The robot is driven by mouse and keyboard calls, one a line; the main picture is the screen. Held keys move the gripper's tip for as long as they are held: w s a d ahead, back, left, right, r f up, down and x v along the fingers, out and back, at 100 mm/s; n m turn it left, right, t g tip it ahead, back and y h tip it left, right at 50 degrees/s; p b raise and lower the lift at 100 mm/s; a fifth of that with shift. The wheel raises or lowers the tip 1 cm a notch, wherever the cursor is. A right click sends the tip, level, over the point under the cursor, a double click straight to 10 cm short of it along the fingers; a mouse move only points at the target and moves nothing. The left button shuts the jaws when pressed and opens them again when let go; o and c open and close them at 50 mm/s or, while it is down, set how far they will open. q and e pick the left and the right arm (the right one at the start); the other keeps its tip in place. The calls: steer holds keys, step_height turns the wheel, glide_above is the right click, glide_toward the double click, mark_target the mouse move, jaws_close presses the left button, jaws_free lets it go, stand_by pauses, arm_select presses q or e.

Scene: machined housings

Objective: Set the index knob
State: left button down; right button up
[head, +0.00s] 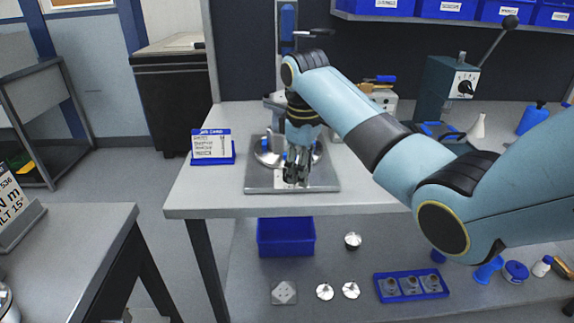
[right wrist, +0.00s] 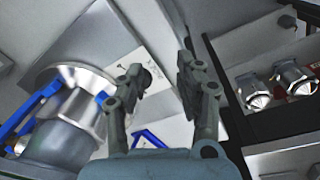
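My right gripper (head: 297,180) reaches down over the front of a grey metal fixture plate (head: 320,183) on the bench. In the right wrist view its two fingers (right wrist: 165,75) are spread, with nothing visible held between them. A pale marked plate (right wrist: 118,62) lies beside and behind the left finger. A dark round piece shows at that fingertip; I cannot tell whether it is the index knob or touches the finger. A shiny metal housing (right wrist: 84,98) with blue levers stands left. In the head view the gripper hides much of the fixture. My left gripper is out of view.
A job card (head: 213,145) in a blue stand is left of the fixture. A teal lever machine (head: 447,90) with a black dial knob stands at the back right. A blue bin (head: 286,237) and small parts lie below.

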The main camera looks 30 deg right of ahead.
steer(key=w+d+r+n, duration=0.1)
steer(key=w+r, duration=0.5)
steer(key=r, duration=0.2)
steer(key=shift+g+y, duration=0.3)
steer(key=shift+g, duration=0.1)
step_height(320, 180, down, 11)
steer(key=shift+d+f+b, duration=0.1)
steer(key=shift+d+b, duration=0.05)
steer(key=shift+b, duration=0.15)
jaws_close()
